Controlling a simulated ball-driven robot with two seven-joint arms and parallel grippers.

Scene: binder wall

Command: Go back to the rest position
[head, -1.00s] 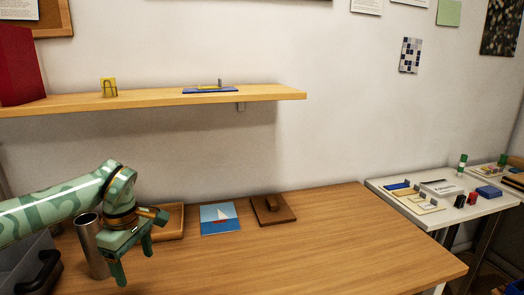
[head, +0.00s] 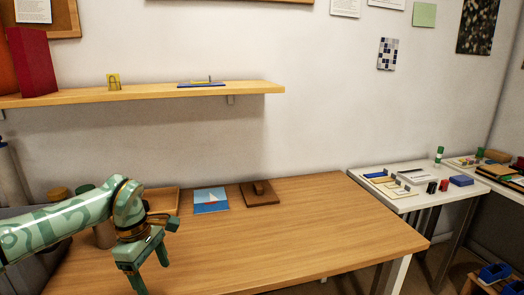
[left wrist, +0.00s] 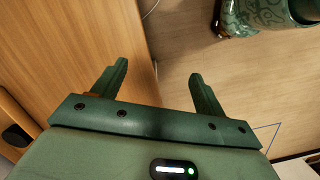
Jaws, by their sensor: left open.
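My left gripper (head: 147,272) comes in from the left in the head view and hangs over the near left part of the wooden table (head: 300,225). Its two fingers are apart and nothing is between them. In the left wrist view the open gripper (left wrist: 157,85) shows over the table's edge, with the table top (left wrist: 60,45) on the left and the floor (left wrist: 200,60) to the right. My right gripper is not in view.
A sailboat picture (head: 210,201), a wooden block with a knob (head: 259,194) and a wooden tray (head: 163,201) are at the table's back. A shelf (head: 150,96) holds a red binder (head: 33,62). A white table (head: 400,190) stands right. The table's middle is clear.

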